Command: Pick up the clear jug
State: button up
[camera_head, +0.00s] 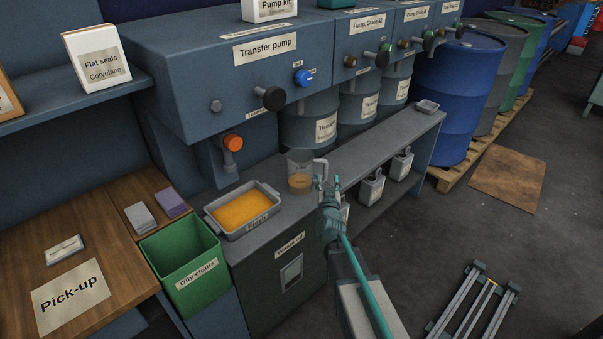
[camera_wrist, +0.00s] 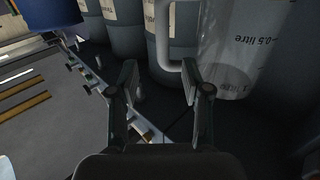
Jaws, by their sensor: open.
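The clear jug (camera_head: 299,178) stands upright on the grey bench top, right of the tray of orange liquid, with a little brownish content low down. Its handle (camera_head: 321,168) points right, toward my gripper (camera_head: 328,184). In the wrist view the jug (camera_wrist: 240,45) fills the upper right, with litre marks on its wall, and its pale handle (camera_wrist: 163,35) hangs ahead, between the lines of the two fingers. My gripper (camera_wrist: 160,82) is open and empty there. The right finger appears close to the handle's lower end; I cannot tell whether they touch.
A grey tray of orange liquid (camera_head: 231,228) sits left of the jug, with a green oily-cloths bin (camera_head: 183,262) in front. The transfer pump housing (camera_head: 230,80) overhangs behind, with an orange-tipped outlet (camera_head: 232,143). Drums (camera_head: 310,125) stand behind the bench. The bench right of the jug is mostly clear.

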aim_at(326, 171)
jog(key=w, duration=0.5)
jog(key=w+p, duration=0.1)
jog(key=w, duration=0.1)
jog(key=shift+w+d+f, duration=0.25)
jog(key=shift+w+f, duration=0.1)
jog(key=shift+w, duration=0.05)
grip_shut()
